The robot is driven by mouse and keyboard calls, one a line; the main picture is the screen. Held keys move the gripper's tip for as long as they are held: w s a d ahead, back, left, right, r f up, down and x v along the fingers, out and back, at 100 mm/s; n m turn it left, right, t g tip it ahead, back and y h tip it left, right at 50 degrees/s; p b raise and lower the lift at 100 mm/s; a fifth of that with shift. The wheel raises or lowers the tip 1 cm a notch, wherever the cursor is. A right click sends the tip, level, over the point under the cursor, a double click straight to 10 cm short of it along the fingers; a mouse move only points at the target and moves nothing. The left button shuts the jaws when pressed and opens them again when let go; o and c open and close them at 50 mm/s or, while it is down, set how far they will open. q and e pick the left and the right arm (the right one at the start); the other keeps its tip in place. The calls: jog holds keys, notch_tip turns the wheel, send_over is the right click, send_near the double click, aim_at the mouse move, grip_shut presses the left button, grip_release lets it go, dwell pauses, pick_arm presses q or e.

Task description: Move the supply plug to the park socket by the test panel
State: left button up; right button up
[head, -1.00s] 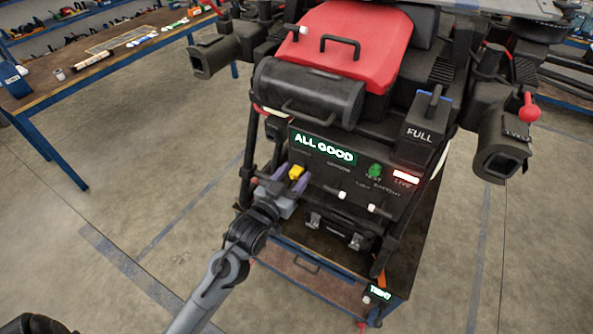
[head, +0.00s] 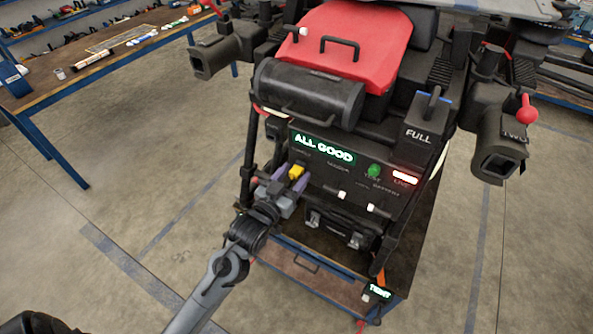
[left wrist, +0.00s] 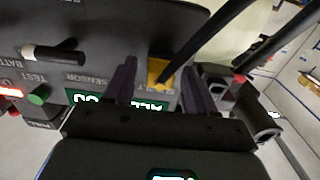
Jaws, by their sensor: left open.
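The yellow supply plug (head: 296,172) sits at the left part of the black panel, below the lit ALL GOOD display (head: 323,148). In the left wrist view the yellow plug (left wrist: 160,72) shows beside partly covered lettering, with a dark rod or cable passing close to it. My left gripper (head: 287,184) is open at the panel, its purple fingers on either side of the plug. The same gripper (left wrist: 158,88) shows both fingers apart in the left wrist view. Contact with the plug cannot be told. I cannot make out the park socket. My right gripper is out of view.
A green TEST button (head: 375,171) and a red LIVE light (head: 405,178) are on the panel. White-tipped levers (head: 342,195) stick out below. A small lit sign (head: 380,291) hangs at the trolley's lower right. Open floor lies left, towards a workbench (head: 100,75).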

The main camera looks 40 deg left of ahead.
aim_at(293, 176)
pick_arm(q)
jog(key=shift+p, duration=0.3)
grip_shut()
dwell(0.4)
jog(key=shift+s, duration=0.15)
jog(key=shift+s+d, duration=0.15)
jog(key=shift+s, duration=0.3)
jog(key=shift+s+d+p, duration=0.15)
jog(key=shift+s+p, duration=0.35)
jog(key=shift+s, duration=0.55)
jog(key=shift+s+d+p, duration=0.15)
jog(key=shift+s+p, duration=0.3)
jog(key=shift+s, duration=0.85)
